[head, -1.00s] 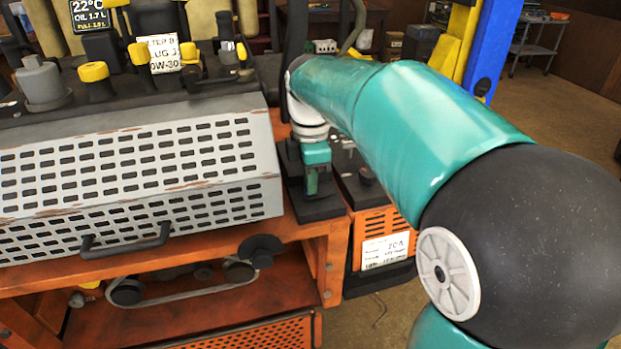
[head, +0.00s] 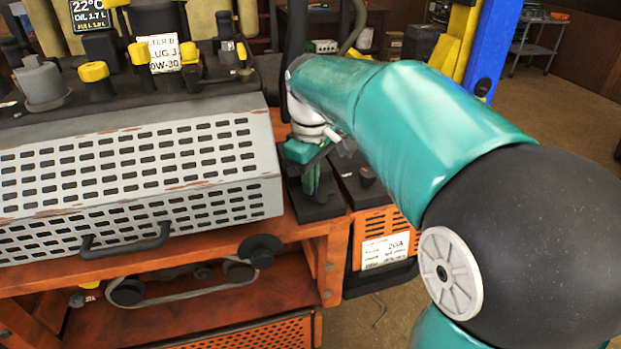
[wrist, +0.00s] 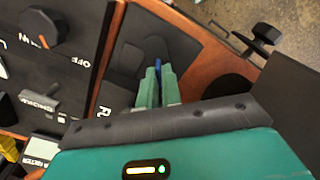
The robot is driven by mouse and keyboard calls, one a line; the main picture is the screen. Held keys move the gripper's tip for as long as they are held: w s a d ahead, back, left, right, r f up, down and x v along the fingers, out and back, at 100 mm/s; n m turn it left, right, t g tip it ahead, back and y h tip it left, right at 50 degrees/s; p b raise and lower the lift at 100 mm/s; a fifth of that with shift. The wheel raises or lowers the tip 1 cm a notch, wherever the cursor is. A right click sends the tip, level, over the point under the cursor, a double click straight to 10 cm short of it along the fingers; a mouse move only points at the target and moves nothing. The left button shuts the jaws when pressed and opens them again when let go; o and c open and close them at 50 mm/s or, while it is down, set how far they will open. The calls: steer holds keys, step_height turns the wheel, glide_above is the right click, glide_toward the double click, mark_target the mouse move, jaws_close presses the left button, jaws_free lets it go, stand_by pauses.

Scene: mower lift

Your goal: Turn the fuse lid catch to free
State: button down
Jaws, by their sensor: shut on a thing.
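My gripper (wrist: 158,88) points down at a black panel (wrist: 124,62) in the wrist view, its two green fingers close together. A thin blue piece (wrist: 158,66) shows at the fingertips, apparently the fuse lid catch. The fingers are shut on it and hide most of it, so I cannot tell which way it points. In the head view my gripper (head: 312,180) stands over the black box at the right end of the orange bench, and the catch itself is hidden there.
In the wrist view, a dark knob with an orange pointer (wrist: 46,29) and a grey choke knob (wrist: 40,98) sit on the panel to the left. A black clamp knob (wrist: 266,34) is at upper right. The grey slotted cover (head: 140,165) stands left of the gripper in the head view.

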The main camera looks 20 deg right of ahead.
steer(key=m, duration=0.4)
steer(key=shift+r+m, duration=0.2)
steer(key=shift+m, duration=2)
steer(key=c, duration=1.6)
jaws_free()
steer(key=shift+f, duration=0.1)
step_height(320, 180, up, 14)
steer(key=shift+f, duration=0.1)
